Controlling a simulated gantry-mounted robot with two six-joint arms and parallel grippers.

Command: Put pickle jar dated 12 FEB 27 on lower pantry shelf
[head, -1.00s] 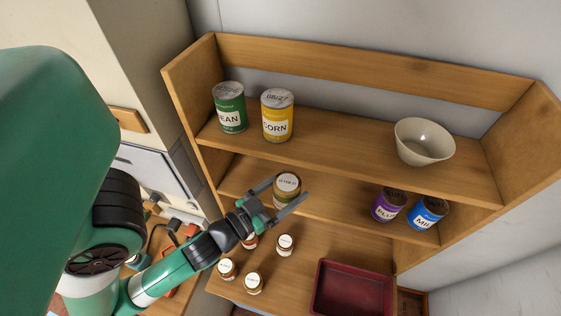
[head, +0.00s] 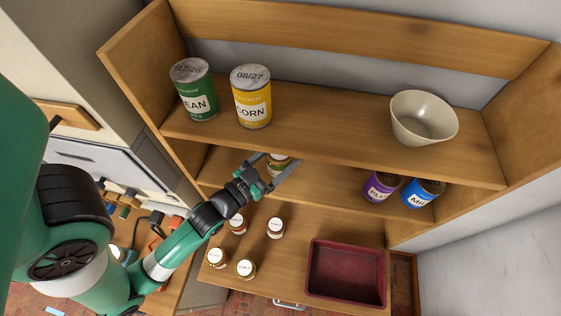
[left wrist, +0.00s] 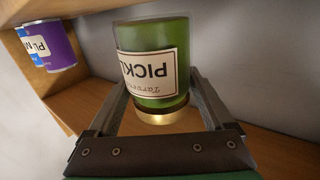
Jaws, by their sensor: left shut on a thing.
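The pickle jar (head: 277,165) is held by my left gripper (head: 273,174) at the lower shelf (head: 330,180), near its left part. The upper shelf board hides the top of the jar, including its lid, in the head view. In the left wrist view the green jar (left wrist: 152,60) sits between both fingers, its "PICKL" label and gold lid appearing upside down. I cannot tell whether its base touches the shelf, and no date is readable. My right gripper is not in view.
A purple can (head: 381,187) and a blue can (head: 422,194) stand at the lower shelf's right. A green can (head: 196,95), a yellow can (head: 252,103) and a bowl (head: 423,117) stand above. Below are several small jars (head: 275,229) and a red tray (head: 346,277).

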